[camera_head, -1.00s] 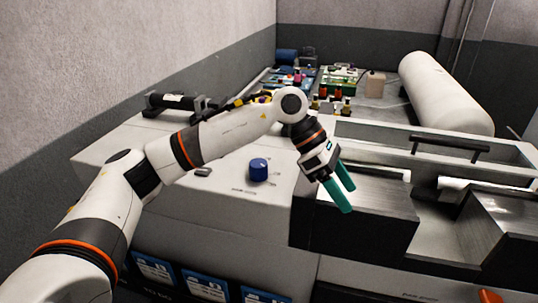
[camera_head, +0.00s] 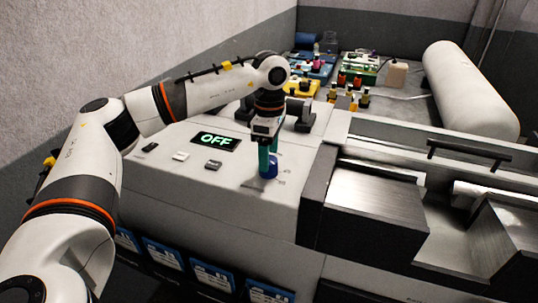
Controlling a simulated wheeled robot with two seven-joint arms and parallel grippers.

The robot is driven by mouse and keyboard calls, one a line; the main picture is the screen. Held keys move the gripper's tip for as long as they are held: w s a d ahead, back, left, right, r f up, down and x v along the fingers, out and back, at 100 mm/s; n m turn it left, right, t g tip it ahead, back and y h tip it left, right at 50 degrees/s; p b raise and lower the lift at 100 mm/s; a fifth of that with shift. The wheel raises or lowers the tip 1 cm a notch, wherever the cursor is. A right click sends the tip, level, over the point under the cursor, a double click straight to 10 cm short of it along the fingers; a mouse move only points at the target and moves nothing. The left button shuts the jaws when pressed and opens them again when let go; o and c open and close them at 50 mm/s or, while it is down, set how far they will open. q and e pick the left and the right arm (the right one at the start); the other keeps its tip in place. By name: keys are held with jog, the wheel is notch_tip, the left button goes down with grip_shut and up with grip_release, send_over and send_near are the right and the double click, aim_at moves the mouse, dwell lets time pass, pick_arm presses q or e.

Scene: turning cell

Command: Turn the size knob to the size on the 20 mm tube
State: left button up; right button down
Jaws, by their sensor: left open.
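A blue size knob (camera_head: 269,171) stands on the sloped white panel (camera_head: 235,188). My left gripper (camera_head: 269,163) points down over the knob. Its two teal fingers are open and come down at the knob, one at its left and one behind or at its right. Whether they touch it I cannot tell. A dark cylindrical part on holders (camera_head: 302,117) lies behind my wrist, partly hidden; whether it is the 20 mm tube I cannot tell, and no size on it is readable. The scale by the knob is too small to read. My right gripper is not in view.
A display (camera_head: 216,141) on the panel reads OFF. Small switches (camera_head: 181,155) lie left of the knob. A metal machine block (camera_head: 375,195) stands close on the right. Coloured trays (camera_head: 315,65) and a large white cylinder (camera_head: 470,92) are farther back.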

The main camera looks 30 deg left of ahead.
pick_arm(q)
jog(key=shift+f+p, duration=0.4)
jog(key=shift+f, duration=1.15)
jog(key=c, duration=1)
jog(key=shift+o, duration=0.2)
